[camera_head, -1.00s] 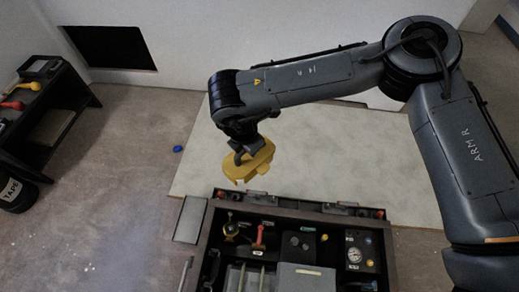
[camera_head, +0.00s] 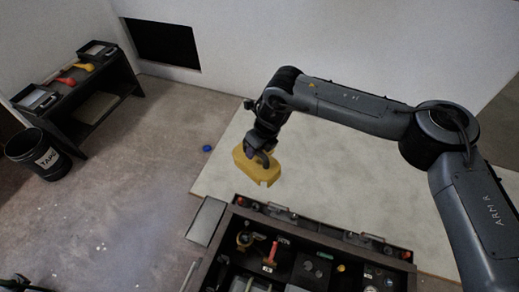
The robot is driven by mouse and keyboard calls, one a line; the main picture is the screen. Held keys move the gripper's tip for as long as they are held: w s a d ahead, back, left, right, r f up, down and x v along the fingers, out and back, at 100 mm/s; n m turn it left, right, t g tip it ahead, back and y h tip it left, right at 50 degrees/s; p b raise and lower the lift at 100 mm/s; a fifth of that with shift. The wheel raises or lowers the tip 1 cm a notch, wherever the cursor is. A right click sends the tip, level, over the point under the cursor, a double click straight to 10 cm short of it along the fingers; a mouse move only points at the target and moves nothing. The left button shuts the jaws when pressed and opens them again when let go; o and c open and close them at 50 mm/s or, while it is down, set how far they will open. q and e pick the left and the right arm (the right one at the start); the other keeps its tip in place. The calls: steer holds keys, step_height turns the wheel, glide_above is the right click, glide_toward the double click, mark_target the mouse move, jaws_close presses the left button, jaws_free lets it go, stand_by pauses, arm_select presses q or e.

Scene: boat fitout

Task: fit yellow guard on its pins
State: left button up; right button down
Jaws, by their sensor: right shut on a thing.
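The yellow guard (camera_head: 257,167) is a chunky yellow piece with a notch at its lower edge. My right gripper (camera_head: 262,155) is shut on it and holds it in the air, above and behind the dark console's back edge. The guard hangs slightly tilted over the pale mat. I cannot make out the guard's pins in this view. My left gripper is not in view.
The dark console (camera_head: 310,224) has compartments with a red-handled part (camera_head: 271,252), knobs and gauges. A grey flat panel (camera_head: 207,221) sits at its left. A dark shelf (camera_head: 85,95) and a black TAPE bucket (camera_head: 40,153) stand at the left. A blue item (camera_head: 207,148) lies on the floor.

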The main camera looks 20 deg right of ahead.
mark_target(257, 159)
steer(key=f+n+b, duration=0.1)
steer(key=f, duration=0.1)
steer(key=w+f+n, duration=0.1)
steer(key=f, duration=0.2)
steer(key=d+f+n+g+b, duration=0.1)
steer(key=f+n, duration=0.1)
steer(key=shift+w+f+b, duration=0.2)
steer(key=shift+f+b, duration=0.15)
steer(key=s+d+f+n+b, duration=0.1)
steer(key=s+d+f+b, duration=0.2)
steer(key=f, duration=0.6)
steer(key=s+d+f+n+b, duration=0.1)
steer(key=d+f+b, duration=0.25)
steer(key=f, duration=0.55)
steer(key=s+d+f+n+b, duration=0.1)
steer(key=s+d+f+b, duration=0.1)
steer(key=d+f, duration=0.5)
steer(key=s+d+f+m+b, duration=0.1)
steer(key=s+d+f+b, duration=0.3)
steer(key=s+f, duration=0.95)
steer(key=s+d+f+m+b, duration=0.1)
steer(key=s+d+f+b, duration=0.35)
steer(key=s+f, duration=0.9)
step_height(257, 159, down, 11)
steer(key=b, duration=0.8)
steer(key=shift+w+d+r, duration=0.15)
steer(key=shift+w+r, duration=0.05)
steer(key=shift+w, duration=0.2)
steer(key=shift+w+a, duration=0.15)
steer(key=shift+a, duration=0.05)
